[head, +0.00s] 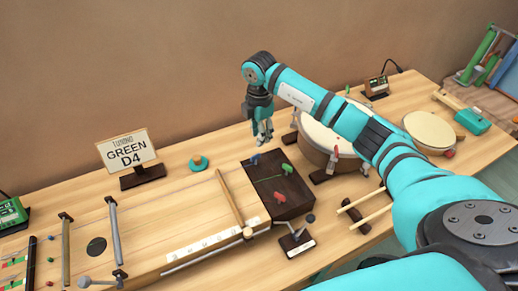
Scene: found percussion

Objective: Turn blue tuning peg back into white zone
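The blue tuning peg (255,159) stands at the far left part of the dark peg block (262,184). A green peg (286,168) and a red peg (280,198) are on the same block. My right gripper (263,140) points down just behind and above the blue peg, with no clear contact. Its fingers are too small to tell whether they are open or shut. The white zone and the peg's exact angle cannot be made out. My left gripper is out of view.
A wooden string board (150,235) lies left of the block. A drum (327,140) stands close on the right, under my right arm.

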